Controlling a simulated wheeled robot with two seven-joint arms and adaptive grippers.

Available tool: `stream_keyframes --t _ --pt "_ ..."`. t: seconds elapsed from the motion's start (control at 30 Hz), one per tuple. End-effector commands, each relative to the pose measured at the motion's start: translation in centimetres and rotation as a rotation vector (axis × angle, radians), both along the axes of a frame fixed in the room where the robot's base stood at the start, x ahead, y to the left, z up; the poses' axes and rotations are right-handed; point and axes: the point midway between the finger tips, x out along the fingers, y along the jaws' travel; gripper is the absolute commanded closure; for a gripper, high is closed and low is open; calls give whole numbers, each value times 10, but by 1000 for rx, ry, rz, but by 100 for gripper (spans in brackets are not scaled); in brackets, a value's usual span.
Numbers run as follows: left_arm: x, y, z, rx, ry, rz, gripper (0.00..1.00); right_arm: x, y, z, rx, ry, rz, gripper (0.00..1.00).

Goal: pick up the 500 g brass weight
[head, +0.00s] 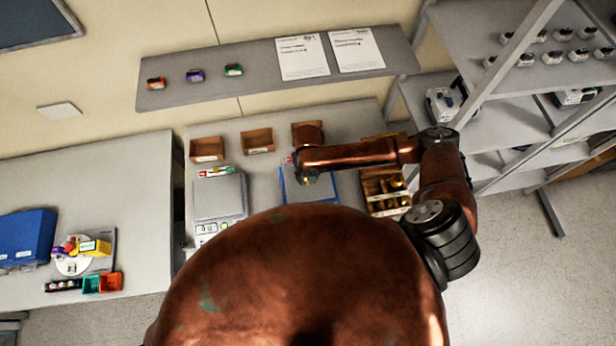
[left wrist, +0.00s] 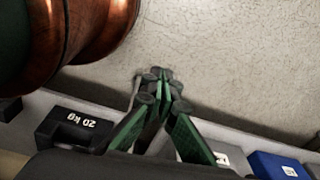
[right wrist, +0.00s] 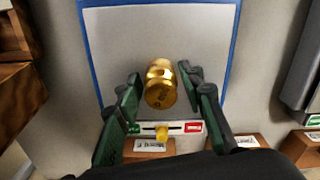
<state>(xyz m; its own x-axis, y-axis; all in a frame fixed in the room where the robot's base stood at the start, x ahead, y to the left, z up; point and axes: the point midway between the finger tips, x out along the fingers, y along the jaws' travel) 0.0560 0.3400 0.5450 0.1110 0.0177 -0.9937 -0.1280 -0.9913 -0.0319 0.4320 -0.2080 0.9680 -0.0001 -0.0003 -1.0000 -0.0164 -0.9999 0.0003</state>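The brass weight (right wrist: 160,88) is a gold cylinder with a narrower knob, over a pale plate with a blue rim (right wrist: 232,40) in the right wrist view. My right gripper (right wrist: 160,76) has its fingers apart, one on each side of the weight, with a small gap seeming to show at each side. I cannot tell whether the weight rests on the plate. In the head view my right gripper (head: 310,178) is over the blue-rimmed plate (head: 292,195), with a bit of gold below it. My left gripper (left wrist: 160,76) has its fingertips together, empty, away from the bench.
A wooden rack (head: 384,190) with brass pieces stands right of the plate. A grey scale (head: 218,195) stands left. Small brown bins (head: 207,149) line the back. A strip with green and red ends (right wrist: 165,128) lies by the plate. A black 20 kg block (left wrist: 78,128) is near my left gripper.

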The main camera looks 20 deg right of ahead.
Motion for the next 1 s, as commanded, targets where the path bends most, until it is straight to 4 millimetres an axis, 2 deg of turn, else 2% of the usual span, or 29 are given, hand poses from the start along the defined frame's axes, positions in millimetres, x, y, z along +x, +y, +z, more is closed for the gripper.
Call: stream_keyframes --t 0.2,0.5,1.0 --pt "-12 1 -1 1 15 2 100 0 0 0 0 0 0 81" --pt "-10 1 -1 0 13 2 100 0 0 0 0 -1 0 100" --pt "-5 0 -1 1 7 1 100 1 0 3 1 -3 0 100"
